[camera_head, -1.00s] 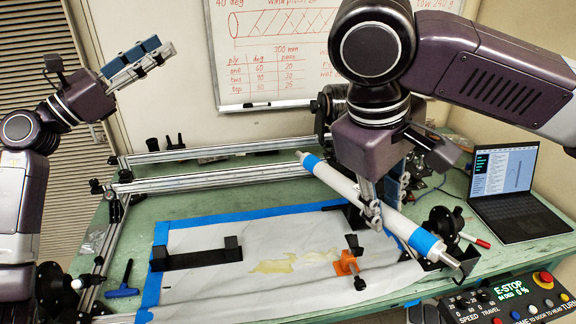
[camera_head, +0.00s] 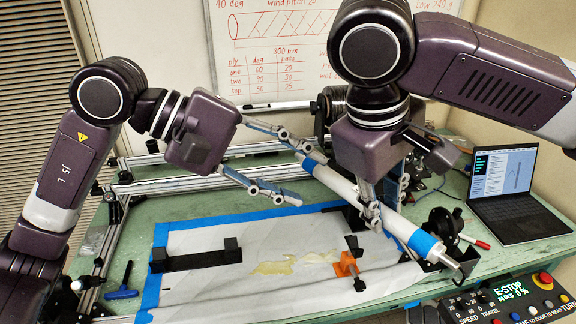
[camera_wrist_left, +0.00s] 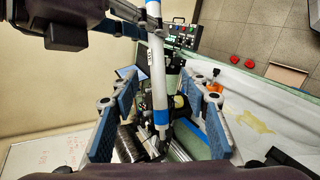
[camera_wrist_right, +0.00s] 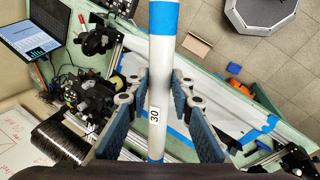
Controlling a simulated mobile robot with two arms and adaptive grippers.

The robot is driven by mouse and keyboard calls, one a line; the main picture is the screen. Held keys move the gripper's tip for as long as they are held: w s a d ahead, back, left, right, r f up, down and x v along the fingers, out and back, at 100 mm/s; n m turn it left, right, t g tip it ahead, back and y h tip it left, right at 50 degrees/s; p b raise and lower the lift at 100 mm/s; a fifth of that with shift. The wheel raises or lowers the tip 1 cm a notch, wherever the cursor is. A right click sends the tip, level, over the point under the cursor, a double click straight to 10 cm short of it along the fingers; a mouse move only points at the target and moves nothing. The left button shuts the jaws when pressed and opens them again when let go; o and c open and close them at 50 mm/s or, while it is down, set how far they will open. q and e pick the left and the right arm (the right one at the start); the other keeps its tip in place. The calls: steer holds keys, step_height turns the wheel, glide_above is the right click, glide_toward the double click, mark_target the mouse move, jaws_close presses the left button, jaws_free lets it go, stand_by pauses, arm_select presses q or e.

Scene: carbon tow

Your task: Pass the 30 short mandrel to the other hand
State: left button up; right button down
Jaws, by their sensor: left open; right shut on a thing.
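The 30 short mandrel (camera_head: 344,186) is a white tube with blue bands near its ends and metal end pins. It is held tilted above the table, its right end lower. My right gripper (camera_head: 371,212) is shut on its middle; the label "30" shows on the tube (camera_wrist_right: 158,88) in the right wrist view, between the fingers (camera_wrist_right: 155,92). My left gripper (camera_head: 296,170) is open, its fingers spread around the mandrel's upper left end, apparently without gripping it. In the left wrist view the tube (camera_wrist_left: 158,85) runs between the open left fingers (camera_wrist_left: 160,112).
The green table bears a white sheet (camera_head: 205,280) edged with blue tape. On it are a black stand (camera_head: 195,260) and an orange clamp (camera_head: 346,265). A laptop (camera_head: 510,190) and control panel (camera_head: 510,298) are at the right. Metal rails (camera_head: 215,181) run behind.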

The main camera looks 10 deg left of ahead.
mark_target(350, 197)
arm_select(q)
steer(key=x, duration=1)
steer(key=shift+w+d+f, duration=0.1)
steer(key=shift+d, duration=0.2)
jaws_close()
arm_select(e)
steer(key=shift+d, duration=0.1)
steer(key=c, duration=1.6)
jaws_free()
steer(key=shift+r, duration=0.1)
